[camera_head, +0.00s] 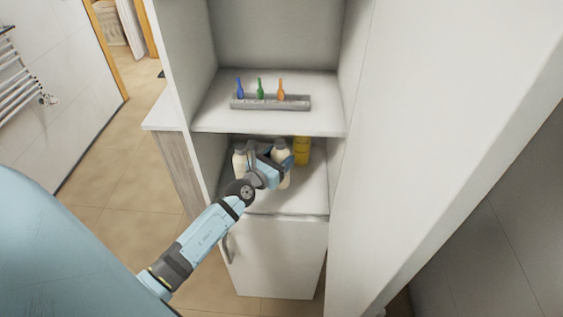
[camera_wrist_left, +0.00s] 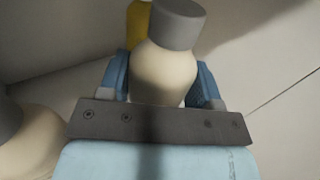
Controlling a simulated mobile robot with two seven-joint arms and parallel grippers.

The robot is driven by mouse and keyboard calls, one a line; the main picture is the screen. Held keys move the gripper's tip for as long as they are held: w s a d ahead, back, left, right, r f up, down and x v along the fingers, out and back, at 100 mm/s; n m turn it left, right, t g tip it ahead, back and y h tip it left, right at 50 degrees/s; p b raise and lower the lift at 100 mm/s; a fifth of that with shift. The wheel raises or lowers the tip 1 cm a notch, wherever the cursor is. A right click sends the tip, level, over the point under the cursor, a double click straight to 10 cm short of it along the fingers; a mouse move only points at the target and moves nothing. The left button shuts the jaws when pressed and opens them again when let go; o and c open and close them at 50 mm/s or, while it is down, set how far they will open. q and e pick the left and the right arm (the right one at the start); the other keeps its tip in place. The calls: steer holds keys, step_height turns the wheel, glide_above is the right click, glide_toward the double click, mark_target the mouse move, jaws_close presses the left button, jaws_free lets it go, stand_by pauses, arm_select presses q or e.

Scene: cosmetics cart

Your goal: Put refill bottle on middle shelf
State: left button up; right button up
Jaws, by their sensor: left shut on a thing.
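A cream refill bottle with a grey cap (camera_wrist_left: 165,72) stands between the two fingers of my left gripper (camera_wrist_left: 160,88), which is shut on it. In the head view the same bottle (camera_head: 281,152) is inside the lower open compartment, on or just above the middle shelf (camera_head: 308,198); I cannot tell if its base touches. My left gripper (camera_head: 273,168) reaches into that compartment from the front left and hides part of the bottle. A second cream bottle with a grey cap (camera_head: 239,160) stands to its left, and also shows in the wrist view (camera_wrist_left: 25,140). My right gripper is not in view.
A yellow container (camera_head: 301,151) stands behind and to the right of the held bottle. The upper shelf (camera_head: 215,118) carries a grey rack (camera_head: 270,103) with blue, green and orange small bottles. Cabinet side walls bound the compartment. The shelf's right front is clear.

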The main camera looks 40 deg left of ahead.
arm_select(q)
steer(key=f, duration=0.1)
steer(key=w+f, duration=0.1)
steer(key=shift+f+b, duration=0.3)
steer(key=shift+f, duration=0.45)
steer(key=shift+f, duration=0.2)
steer(key=o, duration=1.1)
steer(key=shift+r, duration=0.15)
